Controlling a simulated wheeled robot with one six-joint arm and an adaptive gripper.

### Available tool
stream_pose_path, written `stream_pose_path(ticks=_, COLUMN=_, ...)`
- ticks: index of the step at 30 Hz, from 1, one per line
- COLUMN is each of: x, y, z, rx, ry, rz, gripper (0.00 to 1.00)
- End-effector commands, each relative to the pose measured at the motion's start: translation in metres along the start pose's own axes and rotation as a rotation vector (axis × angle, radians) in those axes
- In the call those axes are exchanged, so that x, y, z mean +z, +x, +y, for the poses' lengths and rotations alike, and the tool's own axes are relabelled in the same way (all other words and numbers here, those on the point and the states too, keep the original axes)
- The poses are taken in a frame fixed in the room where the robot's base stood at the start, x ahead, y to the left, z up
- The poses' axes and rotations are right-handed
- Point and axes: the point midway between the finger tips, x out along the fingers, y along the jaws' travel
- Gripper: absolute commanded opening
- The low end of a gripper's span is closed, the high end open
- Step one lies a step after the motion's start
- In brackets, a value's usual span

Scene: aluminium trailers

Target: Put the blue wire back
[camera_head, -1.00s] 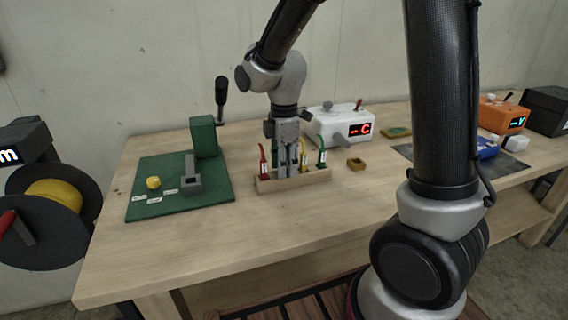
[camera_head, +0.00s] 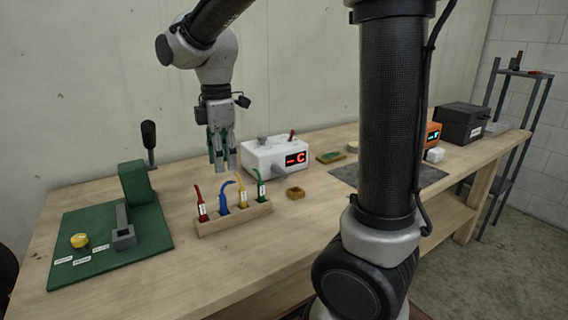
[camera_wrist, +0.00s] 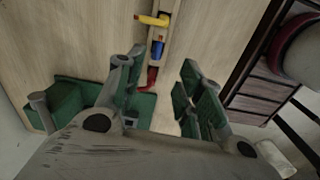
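The blue wire (camera_head: 225,197) stands in a slot of the wooden rack (camera_head: 234,222), between the red wire (camera_head: 200,204) and the yellow wire (camera_head: 241,193). The green wire (camera_head: 260,188) stands at the rack's right end. My gripper (camera_head: 222,166) is above and behind the rack, pointing down, apart from the wires. In the wrist view my gripper (camera_wrist: 164,84) has its green-padded fingers spread with nothing held between them. The blue wire (camera_wrist: 158,48) shows beyond the fingertips, with the red wire (camera_wrist: 151,79) nearer and the yellow wire (camera_wrist: 153,19) farther.
A white device (camera_head: 273,160) with a red "C" display stands behind the rack. A green board (camera_head: 100,262) with a grey fixture and yellow knob lies left. A small brass-coloured block (camera_head: 295,193) sits right of the rack. The table front (camera_head: 200,272) is clear.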

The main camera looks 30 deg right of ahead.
Motion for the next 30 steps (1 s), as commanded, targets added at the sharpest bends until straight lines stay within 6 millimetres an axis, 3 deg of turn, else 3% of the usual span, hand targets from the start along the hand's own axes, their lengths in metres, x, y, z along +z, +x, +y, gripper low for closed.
stream_pose_path(ticks=5, x=0.060, y=-0.029, z=-0.046, rx=0.097, ry=0.428, rz=0.056, gripper=0.37)
stream_pose_path(ticks=9, x=0.109, y=-0.038, z=-0.101, rx=0.180, ry=0.875, rz=0.134, gripper=0.37)
stream_pose_path(ticks=15, x=0.144, y=-0.032, z=-0.157, rx=0.254, ry=1.336, rz=0.245, gripper=0.37)
stream_pose_path(ticks=20, x=0.152, y=-0.027, z=-0.171, rx=0.271, ry=1.475, rz=0.284, gripper=0.37)
stream_pose_path(ticks=30, x=0.152, y=-0.027, z=-0.172, rx=0.271, ry=1.483, rz=0.286, gripper=0.37)
